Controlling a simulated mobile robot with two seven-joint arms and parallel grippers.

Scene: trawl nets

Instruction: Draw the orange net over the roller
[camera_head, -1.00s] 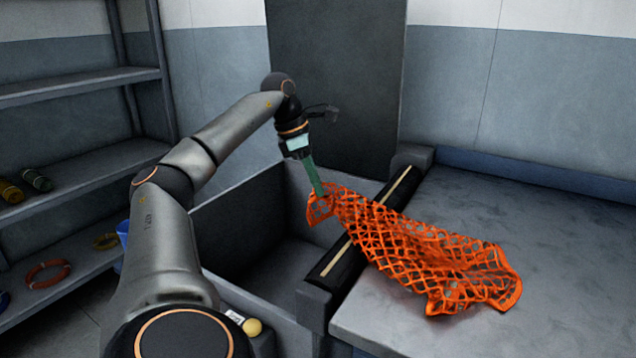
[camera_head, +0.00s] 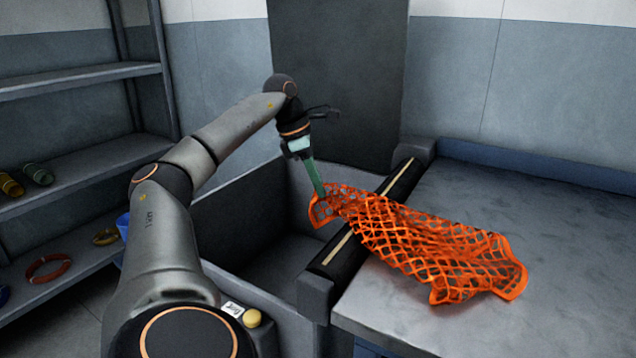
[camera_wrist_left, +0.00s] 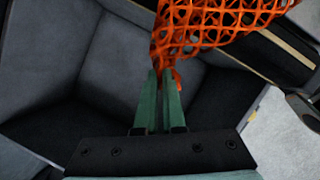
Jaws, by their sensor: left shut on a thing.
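The orange net (camera_head: 430,248) lies partly on the grey table and drapes across the black roller (camera_head: 340,258). Its left end hangs past the roller, over the open bin. My left gripper (camera_head: 321,192) is shut on that end, above the bin. In the left wrist view the green fingers (camera_wrist_left: 160,100) are closed together on the edge of the net (camera_wrist_left: 200,28). The roller has a pale stripe along it, and its middle is hidden under the net. The net's far end rests spread and bunched on the table. My right gripper is not in view.
The grey bin (camera_head: 232,220) lies left of the roller and looks empty where visible. The grey table (camera_head: 540,220) is bare beyond the net. Shelves (camera_head: 80,165) with coiled ropes stand at left. A dark panel (camera_head: 335,80) rises behind the bin. A yellow button (camera_head: 252,318) sits at the front.

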